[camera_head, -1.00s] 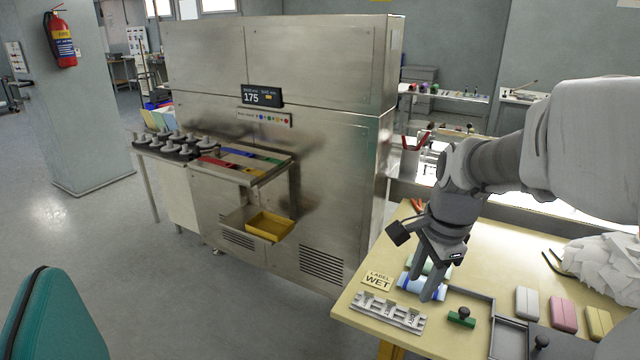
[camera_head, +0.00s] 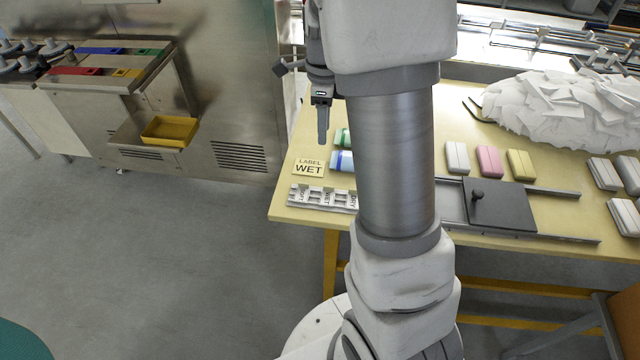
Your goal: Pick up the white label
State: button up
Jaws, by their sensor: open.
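No single item is plainly marked as the white label. A cream card reading "LABEL WET" (camera_head: 309,168) lies on the left part of the table. A white slotted holder (camera_head: 318,198) with small lettering stands just in front of it. A white block (camera_head: 457,157) lies right of my arm, beside a pink block (camera_head: 489,160) and a yellow block (camera_head: 521,164). My gripper (camera_head: 323,124) is open and points down above the table's left part, behind the card. Its fingers overlap in this view, and I see nothing between them.
A dark plate with a knob (camera_head: 502,206) sits on rails. A white paper heap (camera_head: 560,110) fills the table's back right. A steel machine (camera_head: 225,85) stands at left.

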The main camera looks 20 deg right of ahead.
jog(key=b, duration=0.2)
send_over(324, 190)
jog(key=f, duration=0.8)
jog(key=w+f, duration=0.1)
jog(key=f, duration=0.3)
jog(key=shift+d, duration=0.15)
jog(key=shift+s+f, duration=0.2)
jog(key=shift+f, duration=1.15)
jog(key=shift+s+f, duration=0.2)
jog(key=shift+f, duration=1.15)
grip_shut()
